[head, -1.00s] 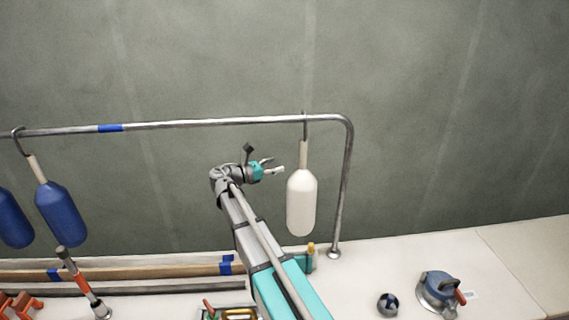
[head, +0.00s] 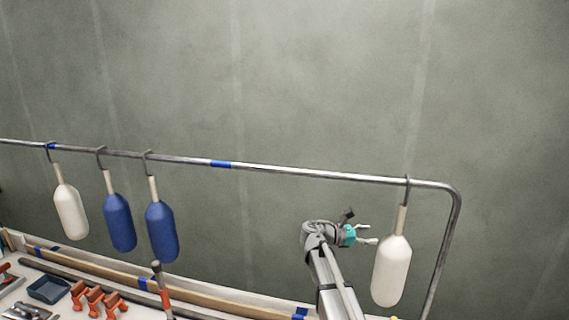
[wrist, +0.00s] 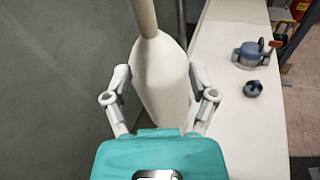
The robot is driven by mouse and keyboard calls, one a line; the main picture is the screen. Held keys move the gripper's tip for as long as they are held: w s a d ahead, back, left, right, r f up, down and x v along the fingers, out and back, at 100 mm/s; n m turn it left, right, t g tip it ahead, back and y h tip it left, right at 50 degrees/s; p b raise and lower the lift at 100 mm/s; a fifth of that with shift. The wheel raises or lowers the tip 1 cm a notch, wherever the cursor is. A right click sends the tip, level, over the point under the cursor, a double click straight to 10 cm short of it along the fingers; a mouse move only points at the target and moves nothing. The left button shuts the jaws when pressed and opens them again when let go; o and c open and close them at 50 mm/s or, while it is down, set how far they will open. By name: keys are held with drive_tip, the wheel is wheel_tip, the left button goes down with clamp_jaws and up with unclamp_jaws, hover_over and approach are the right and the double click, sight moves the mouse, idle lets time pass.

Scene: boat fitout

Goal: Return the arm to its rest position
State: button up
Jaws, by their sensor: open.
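My gripper (head: 366,234) is open and empty, raised beside the white fender (head: 391,270) at the right end of the rail. In the wrist view my gripper (wrist: 160,88) has its two fingers spread, with the white fender (wrist: 163,85) showing between and beyond them. The fender hangs from a hook on the rail. I cannot tell whether the fingers touch it. My arm reaches up from the bottom of the head view.
The metal rail (head: 285,172) carries two blue fenders (head: 119,224) and another white fender (head: 71,211) at left. Orange clamps (head: 93,299) and a blue tray (head: 49,289) lie below. A blue-grey device (wrist: 250,55) and a small round part (wrist: 252,89) stand on the white surface (wrist: 235,125).

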drive_tip(key=s+a+f+m+g+y+b, duration=0.1)
drive_tip(key=s+a+f+m+y, duration=0.1)
drive_tip(key=s+f+m+y, duration=0.85)
drive_tip(key=s+a+f+m+y, duration=0.3)
drive_tip(key=s+a+f, duration=0.1)
drive_tip(key=s+a, duration=0.1)
drive_tip(key=s+a+f+m+y+b, duration=0.1)
drive_tip(key=s+a+f+m+y, duration=0.2)
drive_tip(key=s, duration=0.4)
drive_tip(key=shift+s+a+f+m+g, duration=0.4)
drive_tip(key=shift+a+f+m, duration=0.25)
drive_tip(key=shift+a, duration=0.55)
